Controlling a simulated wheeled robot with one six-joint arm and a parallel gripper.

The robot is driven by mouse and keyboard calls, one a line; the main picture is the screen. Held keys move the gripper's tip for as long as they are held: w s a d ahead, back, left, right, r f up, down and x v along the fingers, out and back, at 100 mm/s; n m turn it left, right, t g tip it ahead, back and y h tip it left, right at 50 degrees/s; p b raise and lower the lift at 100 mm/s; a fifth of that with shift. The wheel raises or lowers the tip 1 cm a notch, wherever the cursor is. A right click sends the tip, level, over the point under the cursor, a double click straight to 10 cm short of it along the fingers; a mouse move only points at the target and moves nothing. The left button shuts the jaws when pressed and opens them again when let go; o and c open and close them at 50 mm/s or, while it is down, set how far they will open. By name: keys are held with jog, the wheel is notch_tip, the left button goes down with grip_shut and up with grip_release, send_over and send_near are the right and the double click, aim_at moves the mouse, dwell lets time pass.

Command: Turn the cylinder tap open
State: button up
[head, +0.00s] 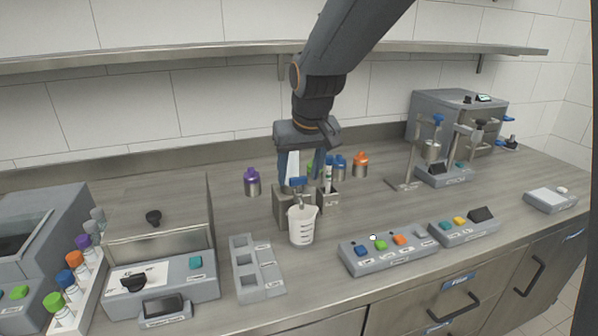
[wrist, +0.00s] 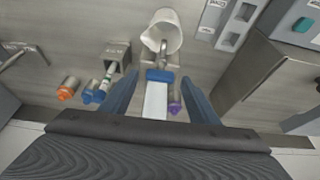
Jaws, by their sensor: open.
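The white cylinder (head: 292,165) stands upright on a grey block (head: 282,203); it also shows in the wrist view (wrist: 155,102). Its tap has a blue handle (head: 298,182) and a metal spout; the handle also shows in the wrist view (wrist: 160,75). A white beaker with dark marks (head: 302,228) stands under the spout; its open mouth shows in the wrist view (wrist: 161,36). My gripper (head: 301,178) is open and points down over the cylinder. In the wrist view its fingers (wrist: 160,80) lie either side of the blue handle, seemingly without touching it.
Several capped bottles stand close by, including a purple one (head: 251,182) and an orange one (head: 360,165). A small holder (head: 328,200) sits right of the cylinder. A button panel (head: 388,256) and an empty slotted rack (head: 258,270) are in front. A wall shelf (head: 180,55) runs behind my arm.

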jog(key=shift+w+f, duration=0.1)
jog(key=shift+f, duration=0.1)
jog(key=c, duration=1.1)
jog(key=shift+o, duration=0.3)
